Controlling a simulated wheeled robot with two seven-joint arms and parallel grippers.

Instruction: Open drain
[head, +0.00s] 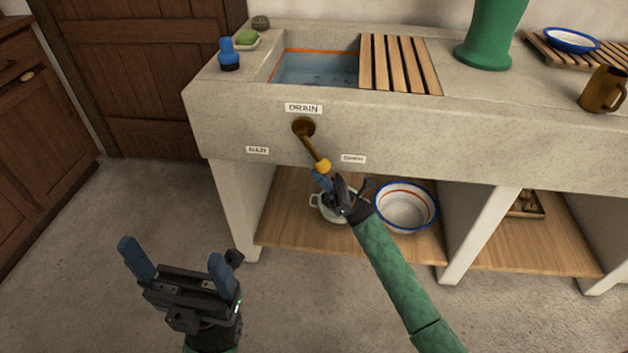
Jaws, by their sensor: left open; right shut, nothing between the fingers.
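The drain lever (311,146) is a brass handle on a round pivot on the front of the stone sink (235,122), below a DRAIN label (304,108). It points down and to the right, its yellow tip (322,166) nearer the right label (353,158), which seems to read OPEN, than the left label (257,150), which seems to read SHUT. My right gripper (320,180) is shut and empty, its fingers just below the yellow tip; I cannot tell whether they touch it. My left gripper (173,252) is open and empty, low over the floor. The basin (315,68) seems to hold bluish water.
A slatted wooden board (398,63) covers the basin's right part. A blue bottle (228,54) and a green soap (247,37) stand left. A green vase (491,35) and brown mug (603,90) stand right. A white bowl (404,207) and pot (330,212) sit on the shelf below.

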